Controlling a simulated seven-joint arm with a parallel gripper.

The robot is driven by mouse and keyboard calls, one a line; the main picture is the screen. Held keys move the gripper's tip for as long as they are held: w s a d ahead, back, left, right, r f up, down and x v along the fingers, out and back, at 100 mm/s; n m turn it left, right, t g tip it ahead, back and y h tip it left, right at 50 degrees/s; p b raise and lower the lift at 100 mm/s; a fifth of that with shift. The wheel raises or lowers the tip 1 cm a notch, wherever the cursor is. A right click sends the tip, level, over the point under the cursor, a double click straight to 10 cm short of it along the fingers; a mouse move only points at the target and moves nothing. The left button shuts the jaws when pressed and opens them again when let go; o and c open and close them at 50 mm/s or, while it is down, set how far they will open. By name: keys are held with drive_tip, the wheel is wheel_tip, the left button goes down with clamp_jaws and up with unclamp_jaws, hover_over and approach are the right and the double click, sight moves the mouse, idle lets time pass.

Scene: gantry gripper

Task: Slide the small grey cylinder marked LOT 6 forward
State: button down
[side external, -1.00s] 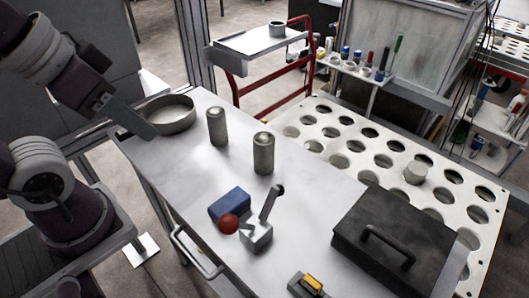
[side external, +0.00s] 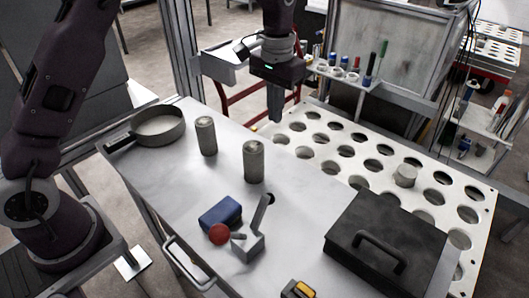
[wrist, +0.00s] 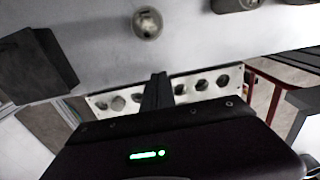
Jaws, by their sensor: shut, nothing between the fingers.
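Two grey cylinders stand upright on the metal table, a left one (side external: 206,136) and a right one (side external: 253,162). A shorter light grey cylinder (side external: 404,176) stands on the white perforated plate (side external: 300,152). No LOT 6 marking is readable on any of them. My gripper (side external: 275,118) is shut and empty, pointing down near the table's far edge and the plate's left end, apart from all the cylinders. In the wrist view, the shut fingers (wrist: 158,78) point toward the plate and table, with one table cylinder (wrist: 147,22) beyond them.
A round pan (side external: 183,126) sits at the table's far left. A blue block (side external: 220,213), a red ball (side external: 219,234) and a grey lever device (side external: 248,245) are in front of the cylinders. A black case (side external: 350,225) fills the right end. Bare table surrounds the cylinders.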

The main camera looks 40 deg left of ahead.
sight(254, 162)
wheel_tip(254, 162, down, 11)
drive_tip(key=shift+r, duration=0.1)
drive_tip(key=s, duration=0.2)
drive_tip(key=shift+s+r, duration=0.15)
drive_tip(key=shift+s, duration=0.7)
drive_tip(key=shift+s, duration=0.1)
drive_tip(key=s, duration=1.1)
drive_tip(key=shift+s, duration=0.25)
drive_tip(key=shift+w, duration=0.15)
